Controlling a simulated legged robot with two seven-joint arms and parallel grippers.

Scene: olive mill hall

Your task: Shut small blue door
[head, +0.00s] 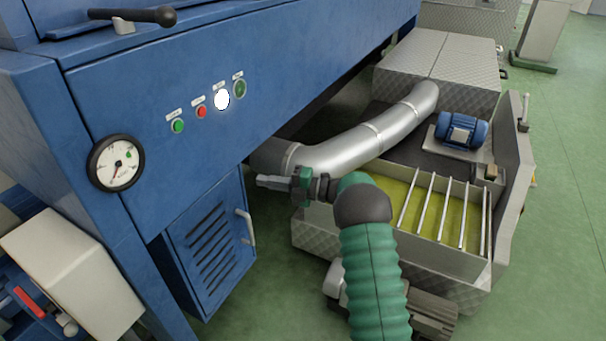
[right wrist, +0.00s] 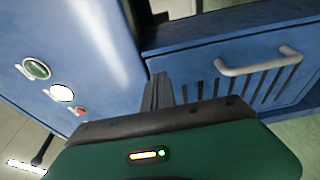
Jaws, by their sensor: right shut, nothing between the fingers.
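The small blue door (head: 207,250) with slanted vent slots sits low on the big blue machine. Its pale bar handle (head: 246,227) is at its right side. My right gripper (head: 261,182) is shut and empty, pointing left, above and right of the handle in the head view. In the right wrist view the gripper's fingers (right wrist: 158,92) show in front of the door (right wrist: 225,70), left of its handle (right wrist: 262,62), apart from it. My left gripper is not in view.
The machine's panel (head: 221,100) with buttons and a gauge (head: 116,163) overhangs the door. A silver pipe (head: 350,145) and a metal tank with a slatted grate (head: 440,215) stand to the right. A pale box (head: 70,275) is at left. Green floor is clear below the door.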

